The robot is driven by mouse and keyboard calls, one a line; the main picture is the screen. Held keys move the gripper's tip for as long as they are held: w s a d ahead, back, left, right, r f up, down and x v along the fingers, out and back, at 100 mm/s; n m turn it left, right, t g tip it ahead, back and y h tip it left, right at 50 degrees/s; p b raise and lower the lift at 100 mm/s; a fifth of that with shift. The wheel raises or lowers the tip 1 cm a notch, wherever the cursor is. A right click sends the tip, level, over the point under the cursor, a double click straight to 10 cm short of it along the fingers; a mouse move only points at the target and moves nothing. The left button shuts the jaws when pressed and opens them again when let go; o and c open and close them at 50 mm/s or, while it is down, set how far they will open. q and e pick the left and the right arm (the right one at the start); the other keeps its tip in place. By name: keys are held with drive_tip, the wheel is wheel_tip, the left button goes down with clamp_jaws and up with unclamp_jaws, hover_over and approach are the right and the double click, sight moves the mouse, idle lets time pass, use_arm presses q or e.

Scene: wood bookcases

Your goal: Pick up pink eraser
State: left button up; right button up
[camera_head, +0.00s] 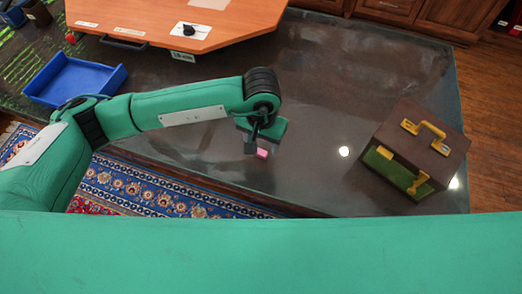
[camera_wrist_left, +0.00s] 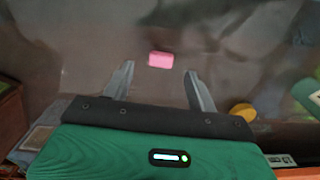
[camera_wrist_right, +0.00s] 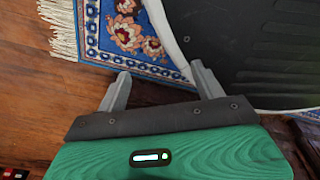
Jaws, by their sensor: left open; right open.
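The pink eraser (camera_head: 262,153) lies on the dark glossy table (camera_head: 320,90), just beside my left gripper (camera_head: 256,146) in the head view. In the left wrist view the eraser (camera_wrist_left: 160,59) lies flat, just beyond and between the two fingertips of my left gripper (camera_wrist_left: 157,72). Those fingers are spread and empty, pointing down toward the table. My right gripper (camera_wrist_right: 162,76) shows only in its own wrist view, open and empty, over a patterned rug and wood floor.
A dark brown box with yellow handles (camera_head: 437,137) stands at the right of the table. A blue tray (camera_head: 75,82) sits at the left, and an orange board (camera_head: 170,20) at the back. The tabletop between eraser and box is clear.

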sight(261, 152)
use_arm(q)
wheel_tip(261, 152, down, 3)
drive_tip(key=shift+w+f+p, duration=0.15)
drive_tip(key=shift+f+p, duration=0.05)
drive_tip(key=shift+p, duration=0.4)
drive_tip(key=shift+f, duration=0.6)
drive_tip(key=shift+c, duration=0.7)
drive_tip(key=c, duration=0.9)
use_arm(e)
drive_tip(key=shift+s+r, duration=0.1)
drive_tip(key=shift+s, duration=1.1)
